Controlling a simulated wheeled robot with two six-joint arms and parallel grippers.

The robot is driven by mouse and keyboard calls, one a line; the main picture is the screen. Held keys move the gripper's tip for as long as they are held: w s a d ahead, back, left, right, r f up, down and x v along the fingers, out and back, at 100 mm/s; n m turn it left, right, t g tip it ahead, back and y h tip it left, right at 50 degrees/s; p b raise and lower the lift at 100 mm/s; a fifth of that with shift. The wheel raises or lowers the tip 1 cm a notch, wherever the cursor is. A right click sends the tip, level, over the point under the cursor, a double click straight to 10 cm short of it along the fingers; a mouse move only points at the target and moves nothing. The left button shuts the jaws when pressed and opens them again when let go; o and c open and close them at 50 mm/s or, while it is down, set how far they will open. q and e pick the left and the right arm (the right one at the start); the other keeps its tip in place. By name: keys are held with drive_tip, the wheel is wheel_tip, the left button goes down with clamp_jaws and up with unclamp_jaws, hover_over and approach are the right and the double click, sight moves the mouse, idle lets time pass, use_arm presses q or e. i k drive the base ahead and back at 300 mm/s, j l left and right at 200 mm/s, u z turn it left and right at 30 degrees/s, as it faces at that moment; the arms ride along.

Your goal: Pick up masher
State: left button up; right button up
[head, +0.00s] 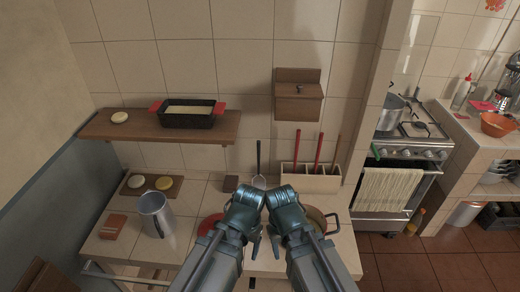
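A utensil with a thin dark handle and a pale looped lower end, perhaps the masher (259,162), stands upright near the back wall, just behind my wrists. Its lower end is partly hidden. My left gripper (254,238) and my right gripper (277,240) are close together over the counter in front of it, pointing down and foreshortened. I cannot see whether the fingers are open or shut, and no held object shows.
A utensil box (310,183) with red-handled tools stands right of the utensil. A pot (318,218) and a red item (209,224) are partly hidden by my arms. A metal jug (156,214) stands left. A shelf (110,127) holds a loaf pan (187,120).

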sight(261, 184)
drive_tip(key=i+l, duration=0.1)
drive_tip(key=l, duration=0.2)
drive_tip(key=i+l, duration=0.1)
drive_tip(key=l, duration=1.45)
drive_tip(key=i+l+u, duration=0.1)
drive_tip(key=i+l, duration=0.15)
drive_tip(key=l, duration=0.1)
